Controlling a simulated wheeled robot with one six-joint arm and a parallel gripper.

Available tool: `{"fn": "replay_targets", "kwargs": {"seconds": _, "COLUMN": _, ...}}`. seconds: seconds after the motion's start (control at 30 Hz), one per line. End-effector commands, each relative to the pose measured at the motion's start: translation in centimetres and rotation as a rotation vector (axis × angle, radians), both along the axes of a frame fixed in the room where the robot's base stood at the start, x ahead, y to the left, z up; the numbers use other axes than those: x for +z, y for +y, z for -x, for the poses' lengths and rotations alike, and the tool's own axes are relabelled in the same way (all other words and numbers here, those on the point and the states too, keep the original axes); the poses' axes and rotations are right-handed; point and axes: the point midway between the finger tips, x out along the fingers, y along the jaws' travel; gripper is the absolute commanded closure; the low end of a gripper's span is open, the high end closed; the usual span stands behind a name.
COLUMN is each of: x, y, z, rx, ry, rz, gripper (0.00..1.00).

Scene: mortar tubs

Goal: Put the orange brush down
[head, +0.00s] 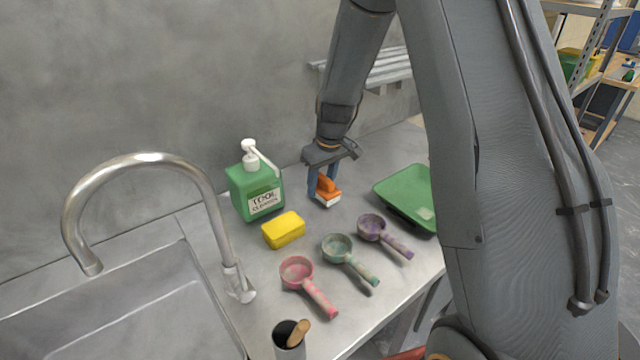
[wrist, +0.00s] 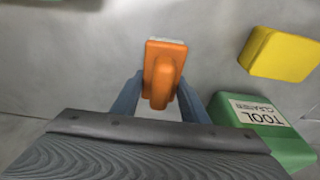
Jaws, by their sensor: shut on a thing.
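The orange brush (head: 326,188) has an orange back and handle and pale bristles facing down. It is at the back of the steel counter (head: 262,292), between the green bottle and the green tray. My gripper (head: 318,186) points down and is shut on the brush. In the wrist view the brush (wrist: 164,72) sits between the two blue-grey fingers of my gripper (wrist: 160,92). The bristles are at or just above the counter; I cannot tell whether they touch it.
A green tool cleaner bottle (head: 256,190) and a yellow sponge (head: 283,231) stand left of the brush. A green tray (head: 408,196) is to the right. Pink (head: 308,284), teal (head: 349,258) and purple (head: 384,235) scoops lie in front. A sink (head: 150,310) and tap (head: 150,160) are at left.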

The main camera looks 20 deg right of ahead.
Motion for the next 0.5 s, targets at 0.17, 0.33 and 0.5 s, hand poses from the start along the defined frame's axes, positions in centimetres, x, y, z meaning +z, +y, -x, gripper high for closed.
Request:
{"fn": "replay_targets", "kwargs": {"seconds": 0.17, "x": -0.55, "y": -0.01, "z": -0.02, "rx": 0.000, "ry": 0.000, "rz": 0.000, "gripper": 0.96}}
{"fn": "replay_targets", "kwargs": {"seconds": 0.33, "x": -0.83, "y": -0.02, "z": 0.00, "rx": 0.000, "ry": 0.000, "rz": 0.000, "gripper": 0.96}}
{"fn": "replay_targets", "kwargs": {"seconds": 0.5, "x": -0.79, "y": 0.00, "z": 0.01, "rx": 0.000, "ry": 0.000, "rz": 0.000, "gripper": 0.41}}
